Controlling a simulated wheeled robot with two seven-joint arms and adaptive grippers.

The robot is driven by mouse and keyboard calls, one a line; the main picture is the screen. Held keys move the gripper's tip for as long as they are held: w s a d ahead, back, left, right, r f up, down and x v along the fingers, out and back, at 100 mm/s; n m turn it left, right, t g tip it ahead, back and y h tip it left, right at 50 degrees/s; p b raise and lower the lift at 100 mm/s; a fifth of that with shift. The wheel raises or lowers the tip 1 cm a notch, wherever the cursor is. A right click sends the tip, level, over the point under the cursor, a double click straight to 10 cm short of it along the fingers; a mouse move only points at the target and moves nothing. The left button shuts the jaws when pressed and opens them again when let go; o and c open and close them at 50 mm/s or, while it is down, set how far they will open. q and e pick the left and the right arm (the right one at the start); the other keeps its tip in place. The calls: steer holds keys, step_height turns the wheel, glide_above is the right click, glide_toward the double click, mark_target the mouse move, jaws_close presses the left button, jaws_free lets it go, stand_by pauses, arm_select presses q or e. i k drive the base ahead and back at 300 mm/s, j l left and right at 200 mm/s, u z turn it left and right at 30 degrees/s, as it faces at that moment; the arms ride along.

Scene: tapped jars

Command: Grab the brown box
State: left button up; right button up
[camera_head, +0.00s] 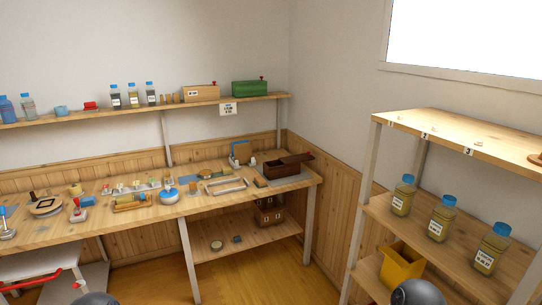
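A dark brown box (287,166) stands at the right end of the long wooden table, near the room's corner. Its top looks like a lid or raised panel, but I cannot tell if it is open. More brown box-like things with light markings (268,211) stand on the lower shelf under the table. No gripper of mine shows; only dark rounded parts of my arms appear at the bottom edge, well away from the boxes.
The long table (150,224) holds many small tools and trays. A wall shelf (200,102) carries bottles, a wooden box and a green box (249,88). At right, a shelf unit holds several yellowish jars with blue caps (442,218) and a yellow bin (402,268). Some floor is clear between.

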mark_target(273, 169)
steer(key=i+j+z, duration=0.15)
steer(key=i+z, duration=0.15)
steer(key=i, duration=0.8)
steer(key=i+j+u, duration=0.25)
steer(key=i, duration=0.25)
